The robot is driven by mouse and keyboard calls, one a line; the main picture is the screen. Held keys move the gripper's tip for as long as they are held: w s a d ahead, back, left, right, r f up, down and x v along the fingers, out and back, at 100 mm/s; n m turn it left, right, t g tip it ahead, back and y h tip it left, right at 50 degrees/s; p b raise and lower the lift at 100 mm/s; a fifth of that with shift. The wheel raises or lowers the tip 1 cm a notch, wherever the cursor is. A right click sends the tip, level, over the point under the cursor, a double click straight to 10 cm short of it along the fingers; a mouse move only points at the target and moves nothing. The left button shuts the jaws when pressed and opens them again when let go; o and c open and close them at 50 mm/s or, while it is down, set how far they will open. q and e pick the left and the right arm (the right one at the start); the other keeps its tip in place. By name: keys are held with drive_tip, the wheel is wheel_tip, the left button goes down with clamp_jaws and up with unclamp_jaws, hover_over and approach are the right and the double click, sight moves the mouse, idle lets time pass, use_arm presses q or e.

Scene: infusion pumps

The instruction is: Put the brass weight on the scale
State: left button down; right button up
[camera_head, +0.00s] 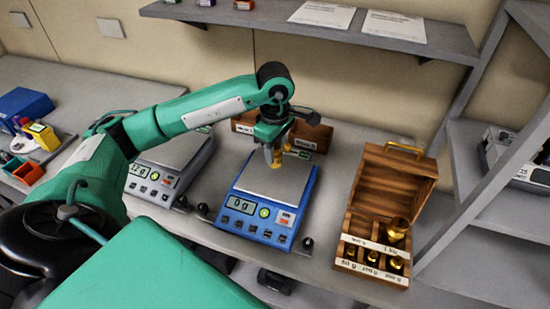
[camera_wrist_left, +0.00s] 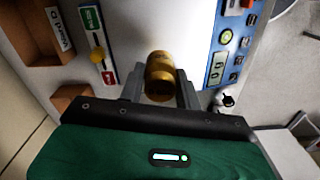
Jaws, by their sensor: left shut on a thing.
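The brass weight (camera_wrist_left: 160,75) is a small gold cylinder between the two fingers of my left gripper (camera_wrist_left: 160,88) in the wrist view. The gripper is shut on it. In the head view my left gripper (camera_head: 272,158) points down over the rear part of the grey pan of the blue scale (camera_head: 238,222). The weight is hard to make out there. The blue scale's display (camera_head: 238,204) reads 0 g. In the wrist view the pan (camera_wrist_left: 190,28) lies below the weight; I cannot tell whether they touch. My right gripper is not in view.
An open wooden box (camera_head: 365,225) with several brass weights stands right of the blue scale. A second, grey scale (camera_head: 150,184) is on the left. A wooden holder (camera_head: 318,136) stands behind the blue scale. A shelf (camera_head: 275,22) overhangs the back.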

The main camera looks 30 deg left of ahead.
use_arm(q)
drive_tip(key=shift+f, duration=0.5)
wheel_tip(320, 180, down, 3)
drive_tip(key=shift+f+p, duration=0.1)
drive_tip(key=shift+p, duration=0.3)
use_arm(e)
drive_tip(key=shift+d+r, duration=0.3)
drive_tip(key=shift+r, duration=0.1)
use_arm(q)
drive_tip(key=shift+f, duration=0.15)
drive_tip(key=c, duration=1)
unclamp_jaws()
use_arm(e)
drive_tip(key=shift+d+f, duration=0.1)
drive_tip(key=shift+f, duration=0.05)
